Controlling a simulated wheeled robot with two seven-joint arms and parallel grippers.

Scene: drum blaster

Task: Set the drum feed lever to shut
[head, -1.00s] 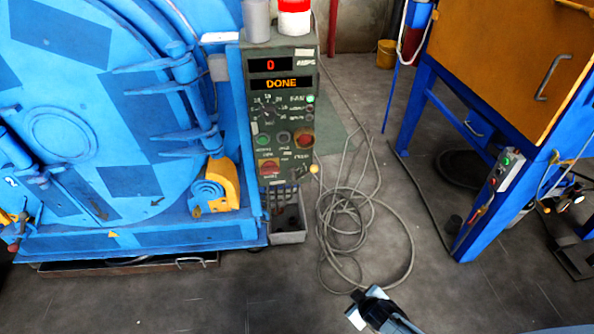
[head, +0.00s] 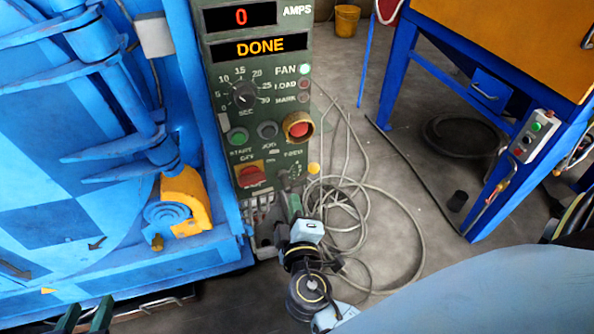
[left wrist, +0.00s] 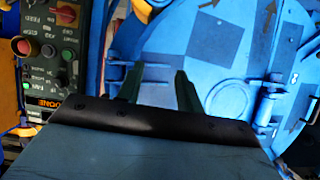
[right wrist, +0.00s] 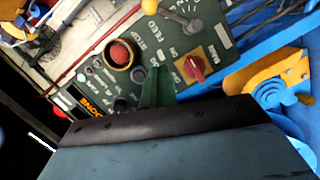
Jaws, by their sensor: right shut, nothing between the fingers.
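The feed lever has a yellow ball knob (head: 313,169) at the lower right of the green control panel (head: 217,150). In the right wrist view the knob (right wrist: 150,6) and the grey lever arm (right wrist: 178,16) show at the top, the arm running from knob to pivot. My right gripper (head: 290,203) is shut and empty in front of the panel's lower edge, just below the lever. In the right wrist view its fingertips (right wrist: 158,72) appear apart from the lever. My left gripper (left wrist: 158,74) is open and empty, facing the blue drum; its tips (head: 85,316) show at the lower left in the head view.
A red rotary switch (head: 250,175) and a red stop button (head: 298,128) sit close to the lever. The blue drum machine (head: 60,130) stands left of the panel. Coiled cable (head: 385,215) lies on the floor to the right. A blue-legged cabinet (head: 510,35) stands further right.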

